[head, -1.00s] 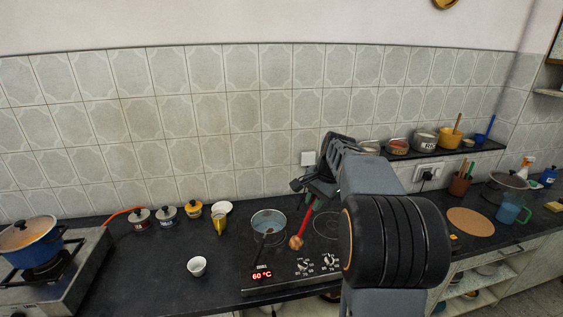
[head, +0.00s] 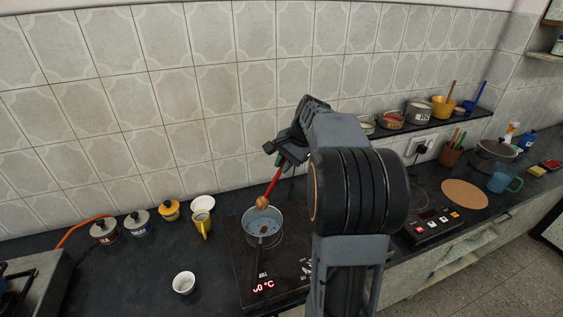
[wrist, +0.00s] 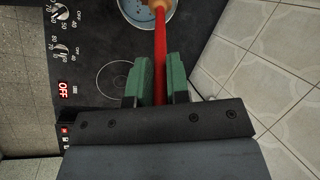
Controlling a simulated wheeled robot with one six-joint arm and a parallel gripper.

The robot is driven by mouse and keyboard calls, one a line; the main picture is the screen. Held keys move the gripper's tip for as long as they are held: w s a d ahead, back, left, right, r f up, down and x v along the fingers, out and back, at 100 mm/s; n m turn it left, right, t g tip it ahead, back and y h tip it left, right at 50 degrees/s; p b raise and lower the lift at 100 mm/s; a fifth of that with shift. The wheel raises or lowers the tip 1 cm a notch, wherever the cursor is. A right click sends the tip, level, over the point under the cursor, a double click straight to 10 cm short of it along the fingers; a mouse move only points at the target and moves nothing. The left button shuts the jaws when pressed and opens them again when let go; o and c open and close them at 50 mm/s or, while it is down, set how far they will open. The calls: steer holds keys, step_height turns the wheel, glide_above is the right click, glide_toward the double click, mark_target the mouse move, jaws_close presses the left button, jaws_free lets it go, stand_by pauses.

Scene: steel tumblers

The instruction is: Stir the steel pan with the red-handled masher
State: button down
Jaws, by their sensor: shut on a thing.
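The steel pan (head: 250,226) stands on the dark cooktop, with bluish contents and a dark handle toward the front. Part of its rim and contents also shows at the top of the wrist view (wrist: 126,10). My gripper (head: 283,163) is shut on the red handle of the masher (head: 273,184). In the wrist view the green finger pads of my gripper (wrist: 160,80) press on both sides of the red handle (wrist: 160,45). The masher's round copper-brown head (head: 262,202) is over the pan, near its back rim. I cannot tell whether it touches the contents.
A white cup (head: 184,283) stands left of the cooktop. A yellow mug (head: 203,226), a white bowl (head: 203,202) and several lidded jars (head: 138,224) are behind it. A wall shelf (head: 430,124) with pots is to the right. The counter left of the pan is mostly clear.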

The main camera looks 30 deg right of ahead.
step_height(320, 180, down, 12)
steer(key=b, duration=0.9)
steer(key=shift+a+f, duration=0.15)
stand_by(0.3)
stand_by(0.5)
